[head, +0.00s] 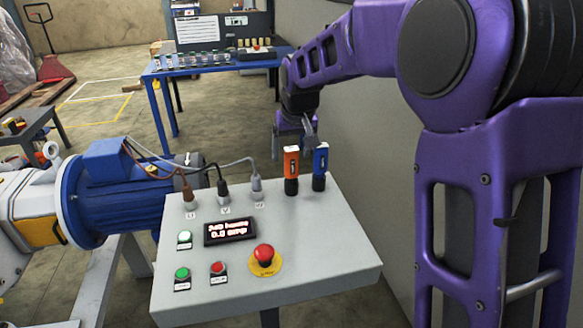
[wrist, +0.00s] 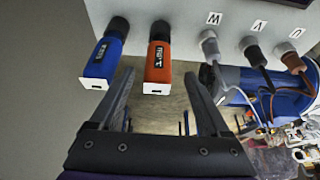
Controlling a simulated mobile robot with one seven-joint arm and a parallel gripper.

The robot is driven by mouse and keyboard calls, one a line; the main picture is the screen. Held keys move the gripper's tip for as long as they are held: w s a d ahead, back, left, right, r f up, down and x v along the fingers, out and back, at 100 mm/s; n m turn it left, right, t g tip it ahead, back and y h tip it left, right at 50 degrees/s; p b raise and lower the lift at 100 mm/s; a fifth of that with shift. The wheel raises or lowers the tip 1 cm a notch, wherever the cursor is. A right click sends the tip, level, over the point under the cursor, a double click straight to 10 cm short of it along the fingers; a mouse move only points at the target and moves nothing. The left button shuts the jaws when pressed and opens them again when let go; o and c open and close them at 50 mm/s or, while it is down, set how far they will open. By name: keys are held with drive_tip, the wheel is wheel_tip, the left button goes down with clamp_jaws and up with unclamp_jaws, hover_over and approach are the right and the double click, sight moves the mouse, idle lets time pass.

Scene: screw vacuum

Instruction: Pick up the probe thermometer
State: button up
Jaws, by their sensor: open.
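Two small handheld devices stand upright side by side at the back right of the grey control panel (head: 215,280): an orange one (head: 291,165) and a blue one (head: 320,162), each with a dark lower end. I cannot read their labels well enough to tell which is the probe thermometer. They also show in the wrist view, orange (wrist: 158,62) and blue (wrist: 103,58). My gripper (head: 293,135) is open and empty behind them. In the wrist view, the orange device lies ahead between my fingertips (wrist: 159,80); the blue one lies beyond the left finger.
Three cable plugs marked U, V and W (head: 223,189) stand left of the devices, with cables to a blue motor (head: 115,195). A red emergency button (head: 264,255) is at the panel's front. A grey wall (head: 375,130) is close on the right.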

sight(291, 171)
drive_tip(key=shift+w+b+x, duration=0.15)
drive_tip(key=shift+x, duration=1.2)
drive_tip(key=shift+w+b+x, duration=0.15)
drive_tip(key=shift+x, duration=1.2)
drive_tip(key=shift+d+r, duration=0.1)
drive_tip(key=shift+r, duration=0.05)
clamp_jaws()
